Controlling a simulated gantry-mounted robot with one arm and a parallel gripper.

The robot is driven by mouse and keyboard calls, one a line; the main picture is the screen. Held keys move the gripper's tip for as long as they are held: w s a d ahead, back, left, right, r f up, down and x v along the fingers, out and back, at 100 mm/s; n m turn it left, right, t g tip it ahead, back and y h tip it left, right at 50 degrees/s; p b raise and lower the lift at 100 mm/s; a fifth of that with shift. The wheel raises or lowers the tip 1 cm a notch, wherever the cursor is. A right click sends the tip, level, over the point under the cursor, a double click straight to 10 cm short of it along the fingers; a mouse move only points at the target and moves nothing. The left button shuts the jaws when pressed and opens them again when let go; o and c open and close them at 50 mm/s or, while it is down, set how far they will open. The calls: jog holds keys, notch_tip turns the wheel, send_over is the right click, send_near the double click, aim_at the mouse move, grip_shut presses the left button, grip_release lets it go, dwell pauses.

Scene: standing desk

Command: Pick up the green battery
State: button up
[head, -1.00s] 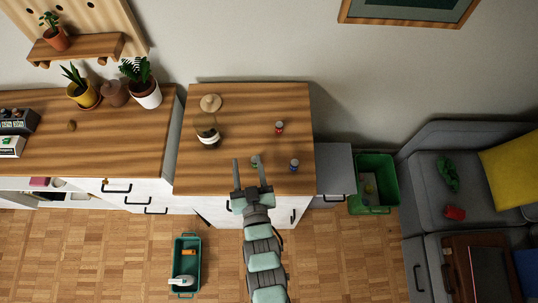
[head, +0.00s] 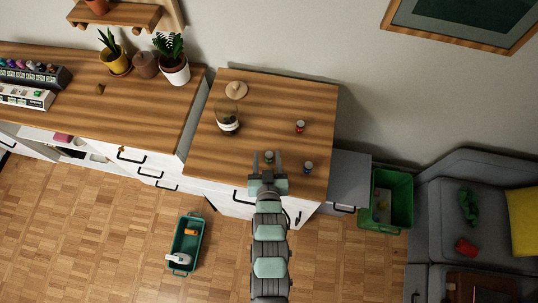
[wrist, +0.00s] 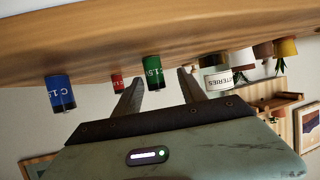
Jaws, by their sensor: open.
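The green battery (head: 269,156) stands upright near the front edge of the wooden desk top (head: 270,100). My gripper (head: 268,155) is open and empty, with one finger to each side of the battery in the head view. In the wrist view, which is turned over, the green battery (wrist: 153,71) shows between the two fingers of my gripper (wrist: 159,77). I cannot tell whether either finger touches it.
A blue battery (head: 308,168) stands to the right and a red battery (head: 300,127) farther back. A glass jar (head: 228,122) labelled for batteries stands at the left, its wooden lid (head: 236,90) behind it. A green bin (head: 389,200) stands right of the desk.

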aim_at(269, 149)
jog(key=x, duration=0.3)
jog(key=shift+w+d+p, duration=0.3)
jog(key=shift+d+p, duration=0.05)
jog(key=shift+p, duration=0.05)
jog(key=shift+w+f, duration=0.15)
jog(key=shift+w, duration=0.35)
jog(key=shift+s, duration=0.1)
jog(key=shift+f, duration=0.1)
grip_shut()
